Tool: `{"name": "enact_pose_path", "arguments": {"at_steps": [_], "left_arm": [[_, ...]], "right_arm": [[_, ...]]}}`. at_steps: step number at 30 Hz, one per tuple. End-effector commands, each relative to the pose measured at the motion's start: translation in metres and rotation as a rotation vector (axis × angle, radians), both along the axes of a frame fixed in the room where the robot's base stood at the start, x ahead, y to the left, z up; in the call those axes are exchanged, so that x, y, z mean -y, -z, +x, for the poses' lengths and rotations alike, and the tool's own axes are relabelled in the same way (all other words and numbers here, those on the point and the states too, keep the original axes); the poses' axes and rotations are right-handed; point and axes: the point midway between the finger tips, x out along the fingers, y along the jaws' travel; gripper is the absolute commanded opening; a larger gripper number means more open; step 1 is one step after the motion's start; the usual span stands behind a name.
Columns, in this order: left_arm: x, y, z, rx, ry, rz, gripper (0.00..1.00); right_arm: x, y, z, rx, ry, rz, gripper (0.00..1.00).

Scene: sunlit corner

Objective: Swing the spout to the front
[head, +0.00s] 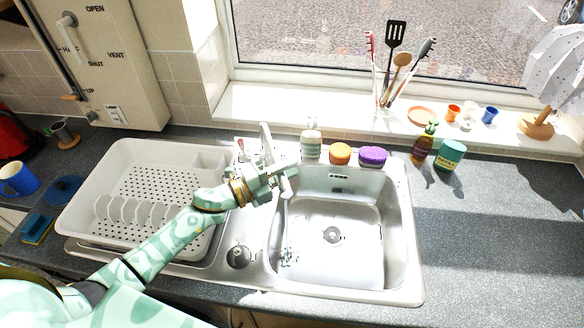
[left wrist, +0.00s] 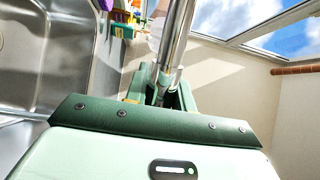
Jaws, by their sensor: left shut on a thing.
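The chrome tap spout (head: 266,137) stands at the back of the steel sink, near the divider between the bowl and the drainer side. My left gripper (head: 280,177) reaches it from the left and is shut on it, hiding part of it. In the left wrist view the spout (left wrist: 177,38) is a shiny tube running up from between the green fingers (left wrist: 165,98). My right gripper is in neither view.
The sink bowl (head: 352,215) is empty on the right. A white dish rack (head: 90,205) fills the drainer on the left. A soap bottle (head: 311,138), an orange pot (head: 340,153) and a purple sponge (head: 373,156) stand behind the bowl. The right counter is mostly clear.

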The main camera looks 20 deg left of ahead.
Motion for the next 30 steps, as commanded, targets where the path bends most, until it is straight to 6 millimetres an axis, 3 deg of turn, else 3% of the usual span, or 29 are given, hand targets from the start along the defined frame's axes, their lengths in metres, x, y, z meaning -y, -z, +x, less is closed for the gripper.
{"name": "enact_pose_path", "arguments": {"at_steps": [10,11,12,13,25,30], "left_arm": [[0.0,0.002,-0.001,-0.002,0.001,0.003,0.0],[-0.001,0.002,-0.001,-0.002,0.001,0.003,0.33],[0.0,0.002,-0.001,-0.002,0.001,0.003,0.44],[0.0,0.002,-0.001,-0.002,0.001,0.003,0.46],[-0.001,0.001,-0.001,0.0,0.001,0.001,0.46],[-0.013,0.003,-0.014,-0.003,0.001,0.003,0.46]], "right_arm": [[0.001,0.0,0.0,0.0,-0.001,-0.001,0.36],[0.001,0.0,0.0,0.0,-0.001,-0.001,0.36],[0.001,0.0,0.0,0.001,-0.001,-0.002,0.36],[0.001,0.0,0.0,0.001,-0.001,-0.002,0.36],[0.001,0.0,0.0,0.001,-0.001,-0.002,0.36],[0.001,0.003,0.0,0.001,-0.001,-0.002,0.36]]}}
